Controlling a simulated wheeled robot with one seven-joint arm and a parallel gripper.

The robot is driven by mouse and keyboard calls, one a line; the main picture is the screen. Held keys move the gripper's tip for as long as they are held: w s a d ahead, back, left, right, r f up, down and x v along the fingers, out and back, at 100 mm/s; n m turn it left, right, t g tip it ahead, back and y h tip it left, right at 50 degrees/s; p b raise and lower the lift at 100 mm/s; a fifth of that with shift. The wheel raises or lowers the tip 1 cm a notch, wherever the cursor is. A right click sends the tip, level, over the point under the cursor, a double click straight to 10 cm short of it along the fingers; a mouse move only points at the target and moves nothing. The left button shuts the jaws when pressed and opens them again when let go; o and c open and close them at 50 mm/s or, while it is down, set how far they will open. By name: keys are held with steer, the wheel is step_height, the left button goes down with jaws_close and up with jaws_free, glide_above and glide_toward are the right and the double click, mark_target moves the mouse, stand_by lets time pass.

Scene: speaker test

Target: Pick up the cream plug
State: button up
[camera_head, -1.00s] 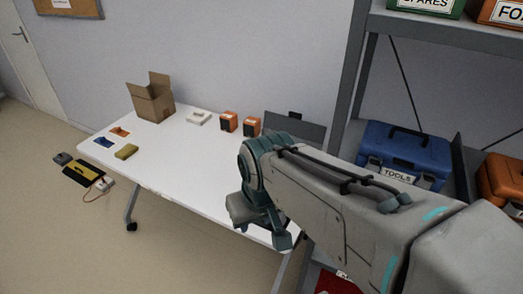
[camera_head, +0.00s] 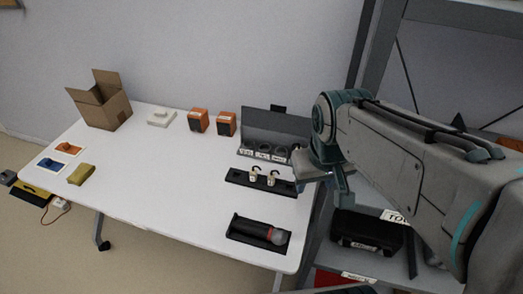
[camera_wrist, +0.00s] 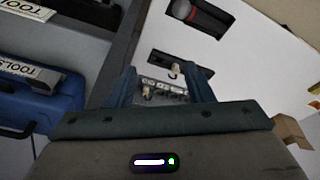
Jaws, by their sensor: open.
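Two small cream plugs with dark hook-shaped tops stand side by side in a black tray (camera_head: 236,178) on the white table. One is the left plug (camera_head: 252,174), the other the right plug (camera_head: 271,179). In the wrist view, one cream plug (camera_wrist: 176,69) and another (camera_wrist: 147,90) show beyond my fingers, small and partly unclear. My gripper (camera_wrist: 163,84) is open and empty, its two teal fingers apart. In the head view my gripper (camera_head: 325,184) hangs right of the tray, by the table's right edge, touching neither plug.
A microphone (camera_head: 262,233) lies in a front tray. Behind the plugs is a grey case (camera_head: 272,124) with round slots. Orange boxes (camera_head: 198,120) and a cardboard box (camera_head: 104,108) stand left. A metal shelf (camera_head: 365,55) rises at right. The table's middle is clear.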

steer(key=w+a+n+g+h+b, duration=0.15)
steer(key=w+n, duration=0.25)
steer(key=w, duration=0.5)
steer(key=n+g+h+b, duration=0.3)
steer(key=n+b, duration=0.3)
steer(key=n, duration=0.3)
glide_above(253, 170)
steer(key=a, duration=0.2)
steer(key=shift+y, duration=0.25)
steer(key=f, duration=2.2)
steer(key=shift+w+d+f, duration=0.2)
steer(key=shift+w+f, duration=0.15)
steer(key=shift+a+x, duration=0.2)
steer(key=shift+x, duration=2.65)
steer(key=shift+f, duration=0.1)
jaws_close()
